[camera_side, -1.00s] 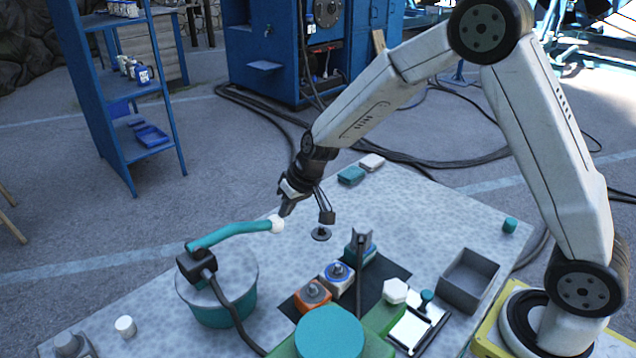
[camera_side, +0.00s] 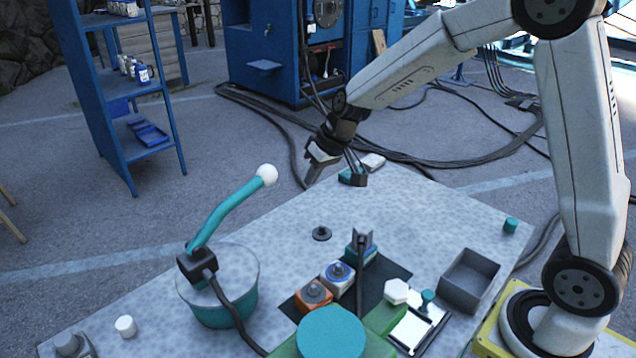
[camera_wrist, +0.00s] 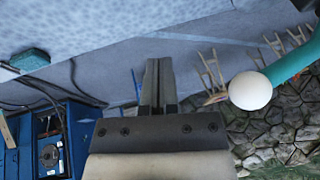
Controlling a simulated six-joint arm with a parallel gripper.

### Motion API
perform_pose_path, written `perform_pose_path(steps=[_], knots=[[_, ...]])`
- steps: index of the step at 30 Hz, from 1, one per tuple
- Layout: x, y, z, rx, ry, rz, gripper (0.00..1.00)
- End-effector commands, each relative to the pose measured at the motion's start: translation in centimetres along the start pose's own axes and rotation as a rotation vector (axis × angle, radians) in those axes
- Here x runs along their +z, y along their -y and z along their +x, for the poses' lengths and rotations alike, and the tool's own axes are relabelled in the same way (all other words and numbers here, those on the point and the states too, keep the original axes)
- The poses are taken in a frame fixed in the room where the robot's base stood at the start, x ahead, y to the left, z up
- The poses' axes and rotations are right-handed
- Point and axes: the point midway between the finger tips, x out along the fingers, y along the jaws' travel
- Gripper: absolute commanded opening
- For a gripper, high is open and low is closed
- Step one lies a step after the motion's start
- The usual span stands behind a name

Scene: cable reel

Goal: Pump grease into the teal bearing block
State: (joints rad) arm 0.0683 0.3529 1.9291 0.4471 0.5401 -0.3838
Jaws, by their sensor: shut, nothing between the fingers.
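The grease pump is a teal drum (camera_side: 225,306) with a grey lid and a dark pump head (camera_side: 196,264). Its teal lever (camera_side: 228,212) slants up to the right and ends in a white ball (camera_side: 266,175). The ball also shows in the wrist view (camera_wrist: 250,90), right of my fingers. My gripper (camera_side: 311,178) is shut and empty, to the right of the ball and apart from it; its fingers show in the wrist view (camera_wrist: 158,84). The teal bearing block (camera_side: 352,253) is on the dark mat, with a grey upright fitting (camera_side: 362,240) at it, partly hiding it.
An orange block (camera_side: 313,296) and a blue-topped white block (camera_side: 337,276) stand beside the teal one. A dark hose (camera_side: 236,314) leaves the pump head. The table's far middle is mostly clear.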

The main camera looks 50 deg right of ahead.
Motion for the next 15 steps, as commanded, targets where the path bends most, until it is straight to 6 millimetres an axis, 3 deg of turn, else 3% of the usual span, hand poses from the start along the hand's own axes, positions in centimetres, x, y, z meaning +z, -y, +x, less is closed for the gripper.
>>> perform_pose_path(steps=[6,15], knots=[[0.0,-1.3,-2.9,0.001,-0.003,0.001,0.0],[0.1,-2.0,-4.4,0.0,0.0,0.0,0.0]])
